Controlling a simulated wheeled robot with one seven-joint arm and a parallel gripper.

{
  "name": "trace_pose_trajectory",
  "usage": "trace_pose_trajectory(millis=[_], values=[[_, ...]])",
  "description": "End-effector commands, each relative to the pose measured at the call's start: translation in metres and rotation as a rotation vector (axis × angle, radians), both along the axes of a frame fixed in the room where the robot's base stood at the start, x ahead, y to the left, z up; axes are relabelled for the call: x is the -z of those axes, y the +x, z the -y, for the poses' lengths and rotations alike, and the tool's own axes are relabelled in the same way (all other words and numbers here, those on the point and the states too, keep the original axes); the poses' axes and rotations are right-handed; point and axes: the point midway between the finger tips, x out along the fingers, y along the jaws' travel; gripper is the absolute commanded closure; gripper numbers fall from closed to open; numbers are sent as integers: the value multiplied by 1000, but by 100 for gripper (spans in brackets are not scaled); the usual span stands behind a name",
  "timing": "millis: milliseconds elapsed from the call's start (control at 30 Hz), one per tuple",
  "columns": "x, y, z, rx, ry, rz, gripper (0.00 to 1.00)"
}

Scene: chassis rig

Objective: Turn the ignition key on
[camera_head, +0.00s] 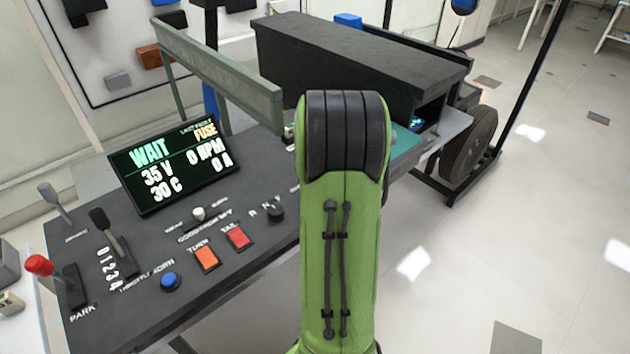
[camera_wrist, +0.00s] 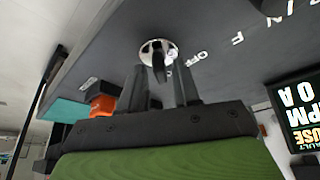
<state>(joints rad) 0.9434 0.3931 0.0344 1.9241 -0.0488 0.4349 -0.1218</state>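The ignition key is a dark grip (camera_wrist: 158,66) in a round silver lock (camera_wrist: 148,50) on the dark panel, seen in the wrist view. An OFF label lies to the right of the lock and another short label lies to the left. My gripper (camera_wrist: 161,78) is open in the wrist view. Its two dark fingers are apart and point at the panel, with the key showing in the gap between them. I cannot tell how deep the key sits between the fingers, and no contact is clear. In the head view my green arm hides the key and gripper.
The display (camera_head: 175,160) reads WAIT, FUSE, 35 V, 0 RPM. The panel (camera_head: 140,300) also carries an orange TURN button (camera_head: 206,258), a red TAIL button (camera_head: 239,237), a blue HORN button (camera_head: 170,281), a black knob (camera_head: 276,211) and a red-topped lever (camera_head: 40,265). An orange part (camera_wrist: 103,105) stands near the gripper.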

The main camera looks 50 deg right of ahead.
Motion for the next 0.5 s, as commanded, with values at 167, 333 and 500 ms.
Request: trace_pose_trajectory(millis=[167,333,500], values=[[0,0,0,-1,0,0,61],[-3,0,-1,-2,0,0,61],[-35,-9,-9,-3,-2,2,61]])
